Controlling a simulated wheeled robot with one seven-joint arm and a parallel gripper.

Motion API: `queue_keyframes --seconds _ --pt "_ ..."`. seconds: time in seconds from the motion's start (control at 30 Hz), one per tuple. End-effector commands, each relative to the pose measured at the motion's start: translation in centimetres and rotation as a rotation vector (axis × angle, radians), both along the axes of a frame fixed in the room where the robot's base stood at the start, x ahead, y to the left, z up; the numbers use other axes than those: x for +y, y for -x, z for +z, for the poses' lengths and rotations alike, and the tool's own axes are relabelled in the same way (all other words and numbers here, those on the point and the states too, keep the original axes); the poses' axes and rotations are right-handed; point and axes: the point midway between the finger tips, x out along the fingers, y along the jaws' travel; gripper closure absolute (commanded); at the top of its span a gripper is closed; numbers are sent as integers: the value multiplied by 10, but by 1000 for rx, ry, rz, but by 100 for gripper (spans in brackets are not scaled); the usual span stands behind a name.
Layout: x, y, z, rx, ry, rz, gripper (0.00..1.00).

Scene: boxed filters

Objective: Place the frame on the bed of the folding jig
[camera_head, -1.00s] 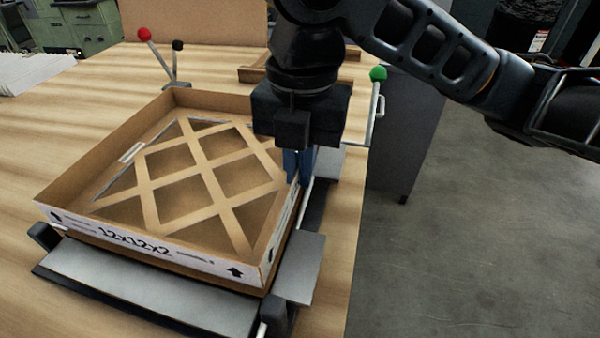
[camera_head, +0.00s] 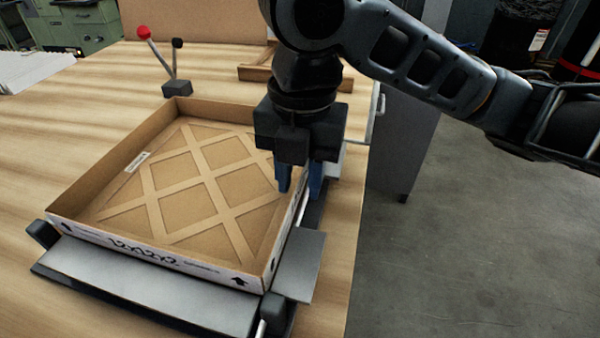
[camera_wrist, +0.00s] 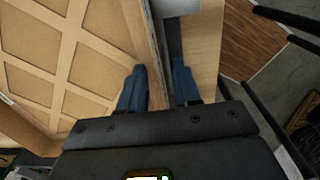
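The frame (camera_head: 151,261) is a shallow cardboard tray with a diagonal lattice across it and "12x12x2" printed on its white front wall. It sits level, low between the grey plates of the folding jig (camera_head: 150,290); the jig's bed under it is hidden. My gripper (camera_head: 299,186) is over the frame's right wall, one blue finger inside and one outside. In the wrist view the fingers (camera_wrist: 158,90) stand apart with the wall (camera_wrist: 152,40) between them, and gaps show beside it. The lattice also shows there at the left.
The jig has a right plate (camera_head: 301,265) and dark corner blocks. A red-knobbed lever (camera_head: 143,32) and a black-knobbed one rise behind the frame. A wooden piece (camera_head: 255,73) lies farther back. Bare table (camera_head: 60,130) is free at left; the table's edge is close at right.

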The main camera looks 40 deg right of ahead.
Motion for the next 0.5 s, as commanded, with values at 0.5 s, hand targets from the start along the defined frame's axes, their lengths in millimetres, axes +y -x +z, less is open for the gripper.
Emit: queue_keyframes --seconds 0.5 --pt "-1 0 59 -5 4 1 67"
